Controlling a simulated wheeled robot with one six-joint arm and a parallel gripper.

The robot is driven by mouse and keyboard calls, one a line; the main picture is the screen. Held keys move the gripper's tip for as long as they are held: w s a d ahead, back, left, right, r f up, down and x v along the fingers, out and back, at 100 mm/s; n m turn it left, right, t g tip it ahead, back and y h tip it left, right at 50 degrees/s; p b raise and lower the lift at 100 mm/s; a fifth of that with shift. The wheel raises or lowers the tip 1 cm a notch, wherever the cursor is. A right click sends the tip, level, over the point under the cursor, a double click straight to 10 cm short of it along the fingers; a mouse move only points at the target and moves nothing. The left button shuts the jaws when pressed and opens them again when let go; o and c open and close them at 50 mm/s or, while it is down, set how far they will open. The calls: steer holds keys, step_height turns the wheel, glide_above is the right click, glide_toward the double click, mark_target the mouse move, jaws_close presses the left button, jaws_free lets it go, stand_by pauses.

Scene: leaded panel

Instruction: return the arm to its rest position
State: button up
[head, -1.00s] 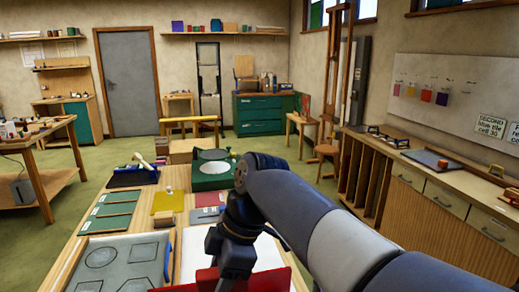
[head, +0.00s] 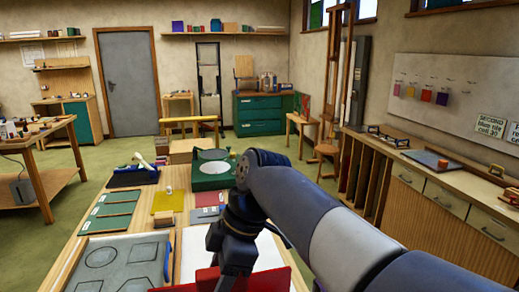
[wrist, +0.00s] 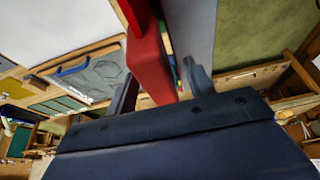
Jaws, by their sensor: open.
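My arm (head: 320,215) reaches across the right side of the near wooden workbench, bent at the elbow, with its wrist pointing down. My gripper (wrist: 160,84) is open, its two dark fingers apart in the wrist view. A red upright piece (wrist: 150,62) shows between and beyond the fingers; I cannot tell whether it touches either one. The red piece also shows at the bottom edge of the head view (head: 193,283), partly behind my wrist. The fingertips are hidden in the head view.
On the bench are a grey tray with outlined shapes (head: 90,277), green panels (head: 105,224), a yellow sheet (head: 170,202), a green fixture with a round disc (head: 200,184) and a white sheet (head: 192,262). A long counter (head: 440,178) stands at right. Green floor lies open between them.

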steer(key=shift+a+f+p, duration=0.1)
steer(key=shift+a+p, duration=0.15)
steer(key=shift+p, duration=0.2)
step_height(320, 180, up, 9)
steer(key=p, duration=0.7)
steer(key=shift+f, duration=0.1)
step_height(320, 180, up, 11)
steer(key=shift+d, duration=0.1)
